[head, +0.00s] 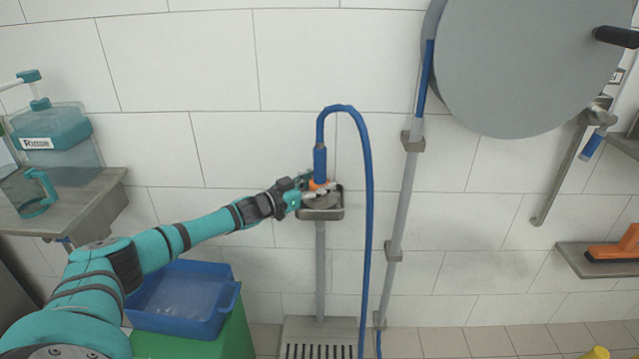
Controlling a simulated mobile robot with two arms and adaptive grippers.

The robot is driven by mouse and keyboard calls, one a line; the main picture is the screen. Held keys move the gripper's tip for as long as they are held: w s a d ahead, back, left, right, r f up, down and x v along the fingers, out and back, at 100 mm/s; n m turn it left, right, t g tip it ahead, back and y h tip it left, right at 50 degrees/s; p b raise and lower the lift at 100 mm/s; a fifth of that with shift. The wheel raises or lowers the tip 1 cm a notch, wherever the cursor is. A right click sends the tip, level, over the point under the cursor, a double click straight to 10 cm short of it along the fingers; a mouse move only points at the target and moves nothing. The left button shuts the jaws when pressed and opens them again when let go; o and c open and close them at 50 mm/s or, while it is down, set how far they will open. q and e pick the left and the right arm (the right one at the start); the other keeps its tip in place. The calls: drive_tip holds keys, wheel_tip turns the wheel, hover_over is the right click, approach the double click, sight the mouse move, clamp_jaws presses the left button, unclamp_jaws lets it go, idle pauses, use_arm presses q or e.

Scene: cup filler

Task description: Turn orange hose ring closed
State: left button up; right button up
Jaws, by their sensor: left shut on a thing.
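The orange hose ring (319,186) sits at the lower end of the blue hose's handle (320,163), just above a small grey metal holder (322,212) on a post. The blue hose (366,200) arches up from the handle and runs down to the floor. My left gripper (312,190) comes in from the left and is shut on the orange ring. Its fingers cover part of the ring, so the ring's turn position cannot be made out. My right gripper is not in view.
A blue tub (180,300) on a green block stands below my left arm. A shelf (80,205) with a teal jug (36,195) and dispenser (55,140) is at left. A grey hose reel (530,60) hangs upper right. An orange brush (615,247) lies on a right shelf.

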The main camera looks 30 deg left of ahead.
use_arm(q)
drive_tip(key=shift+d, duration=0.1)
drive_tip(key=o, duration=1.2)
drive_tip(key=shift+v, duration=5.95)
